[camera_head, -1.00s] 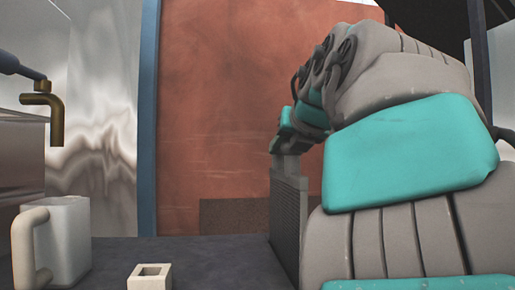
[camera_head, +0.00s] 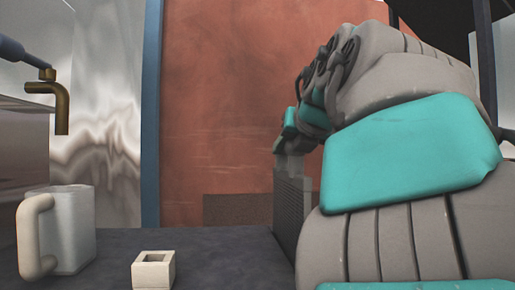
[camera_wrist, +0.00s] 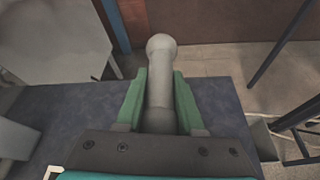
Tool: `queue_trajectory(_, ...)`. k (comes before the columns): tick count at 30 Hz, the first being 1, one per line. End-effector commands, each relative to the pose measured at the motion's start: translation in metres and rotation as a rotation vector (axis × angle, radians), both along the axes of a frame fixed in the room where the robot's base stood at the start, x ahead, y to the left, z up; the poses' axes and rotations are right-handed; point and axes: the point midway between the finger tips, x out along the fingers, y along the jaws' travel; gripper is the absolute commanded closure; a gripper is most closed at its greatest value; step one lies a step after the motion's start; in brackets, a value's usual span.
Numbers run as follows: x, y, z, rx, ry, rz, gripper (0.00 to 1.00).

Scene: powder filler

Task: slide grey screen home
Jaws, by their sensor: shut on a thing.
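The grey screen (camera_head: 287,212) is a thin upright panel with a fine mesh face, near the right edge of the dark worktop in the head view. My gripper (camera_head: 286,137) is right above its top edge; my arm hides part of the panel's right side. In the wrist view, my gripper (camera_wrist: 160,95) has its green fingers on both sides of a pale grey bar with a rounded end (camera_wrist: 161,72), and is shut on it. The bar appears to be part of the screen, but their join is hidden. The screen's lower edge is partly hidden by my arm.
A white mug (camera_head: 68,230) stands at the left below a brass tap (camera_head: 60,100). A small cream square block with a hole (camera_head: 153,270) sits at the front. The dark worktop (camera_head: 215,250) is clear between block and screen. A blue post (camera_head: 152,120) stands behind.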

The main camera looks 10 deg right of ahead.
Motion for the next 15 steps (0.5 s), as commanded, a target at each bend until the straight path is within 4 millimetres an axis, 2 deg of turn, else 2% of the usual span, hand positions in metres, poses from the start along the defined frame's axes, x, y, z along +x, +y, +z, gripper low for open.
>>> queue_trajectory(15,0.0,0.0,-0.012,0.001,-0.001,-0.001,1.0)
